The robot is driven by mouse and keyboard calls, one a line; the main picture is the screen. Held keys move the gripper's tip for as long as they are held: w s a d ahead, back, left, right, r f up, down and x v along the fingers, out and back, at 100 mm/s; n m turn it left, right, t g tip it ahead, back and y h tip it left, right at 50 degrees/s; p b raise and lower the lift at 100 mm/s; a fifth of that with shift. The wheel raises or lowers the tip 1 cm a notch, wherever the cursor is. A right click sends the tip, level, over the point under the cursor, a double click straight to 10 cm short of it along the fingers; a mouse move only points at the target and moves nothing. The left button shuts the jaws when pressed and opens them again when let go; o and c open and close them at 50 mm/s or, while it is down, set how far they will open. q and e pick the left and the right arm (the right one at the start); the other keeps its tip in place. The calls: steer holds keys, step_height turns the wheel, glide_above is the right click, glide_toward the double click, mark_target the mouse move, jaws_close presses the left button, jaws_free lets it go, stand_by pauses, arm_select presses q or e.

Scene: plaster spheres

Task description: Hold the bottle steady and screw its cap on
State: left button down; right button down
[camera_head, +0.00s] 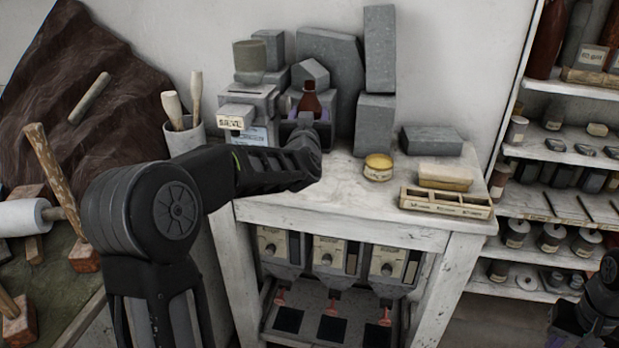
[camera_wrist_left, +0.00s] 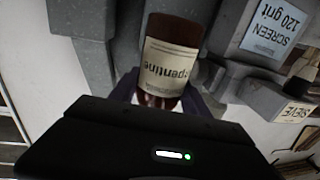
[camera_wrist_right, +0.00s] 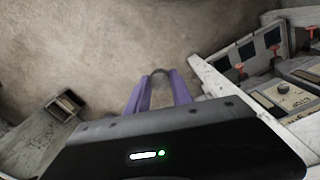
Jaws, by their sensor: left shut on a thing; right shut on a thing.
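The brown bottle (camera_head: 310,101) stands at the back of the white worktop, its reddish neck upward. In the left wrist view the bottle (camera_wrist_left: 175,30) shows a pale label reading "pentine", upside down. In the head view my left arm partly covers the bottle. My right gripper (camera_wrist_right: 160,82) is shut on a small dark, rounded thing, likely the cap (camera_wrist_right: 160,72), between its purple fingertips, over the floor and away from the bottle. The fingers largely hide the cap.
Grey blocks (camera_head: 375,122) and a sieve-labelled box (camera_head: 238,118) crowd the bottle. A yellow tin (camera_head: 378,167) and a divided wooden tray (camera_head: 445,203) sit right of it on the worktop. Shelves (camera_head: 555,152) stand at the right; a tool pot (camera_head: 184,137) is at the left.

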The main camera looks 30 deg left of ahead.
arm_select(q)
steer(key=shift+f+p, duration=0.3)
steer(key=shift+f, duration=2.8)
arm_select(e)
steer(key=shift+r, duration=0.3)
arm_select(q)
step_height(320, 180, down, 4)
steer(key=shift+r+p, duration=0.25)
steer(key=shift+p, duration=0.05)
arm_select(e)
steer(key=shift+r, duration=0.3)
arm_select(q)
steer(key=shift+f, duration=0.1)
steer(key=shift+f, duration=0.2)
arm_select(e)
steer(key=shift+f, duration=0.25)
arm_select(q)
steer(key=c, duration=0.5)
jaws_free()
